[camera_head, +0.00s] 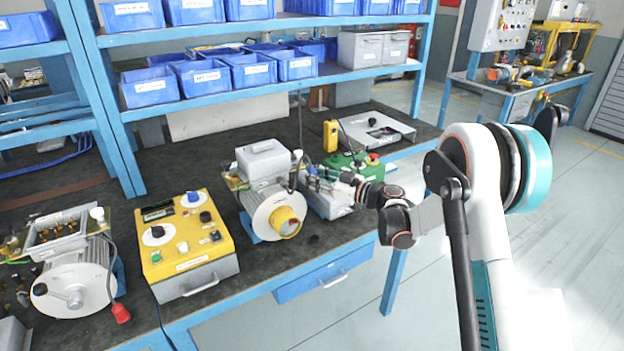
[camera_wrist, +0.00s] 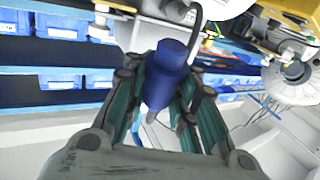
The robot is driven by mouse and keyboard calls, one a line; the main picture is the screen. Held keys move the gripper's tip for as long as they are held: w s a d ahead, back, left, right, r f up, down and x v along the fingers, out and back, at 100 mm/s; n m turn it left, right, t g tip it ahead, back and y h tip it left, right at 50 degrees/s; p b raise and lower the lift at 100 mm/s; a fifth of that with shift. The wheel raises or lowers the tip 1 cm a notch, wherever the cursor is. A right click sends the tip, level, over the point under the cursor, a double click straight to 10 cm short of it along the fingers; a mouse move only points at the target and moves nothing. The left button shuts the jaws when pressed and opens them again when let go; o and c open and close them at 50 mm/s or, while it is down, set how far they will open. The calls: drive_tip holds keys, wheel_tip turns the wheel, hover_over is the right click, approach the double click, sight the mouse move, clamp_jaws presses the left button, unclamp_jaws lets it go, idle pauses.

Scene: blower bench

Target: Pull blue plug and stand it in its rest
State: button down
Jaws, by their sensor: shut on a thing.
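The blue plug (camera_wrist: 166,78) is between the dark-green fingers of my gripper (camera_wrist: 163,95) in the wrist view. The gripper is shut on it. A dark cable (camera_wrist: 197,20) curves up and away from its far end. In the head view my gripper (camera_head: 314,178) is above the bench, just right of the motor with a yellow end cap (camera_head: 286,220). The plug is too small and too covered there to make out. I cannot tell whether it touches a socket, and I cannot pick out its rest.
A yellow control box (camera_head: 184,245) stands left of the motor, with another motor (camera_head: 75,285) at far left. A green box with a red button (camera_head: 358,163) and a pale flat case (camera_head: 375,130) lie behind my gripper. Shelves with blue bins (camera_head: 200,78) stand behind.

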drive_tip(key=shift+r+p, duration=0.4)
drive_tip(key=shift+r, duration=0.8)
drive_tip(key=shift+f, duration=0.1)
wheel_tip(320, 180, down, 18)
drive_tip(key=m+t+y+b, duration=0.1)
drive_tip(key=m+t+b, duration=0.1)
drive_tip(key=b, duration=0.5)
drive_tip(key=shift+d+r+t, duration=0.2)
drive_tip(key=shift+r+t, duration=0.05)
drive_tip(key=shift+t, duration=0.25)
drive_tip(key=shift+f+b, duration=0.1)
drive_tip(key=shift+b, duration=0.3)
drive_tip(key=shift+f+b, duration=0.35)
drive_tip(key=shift+f, duration=1.7)
drive_tip(key=shift+f, duration=1.25)
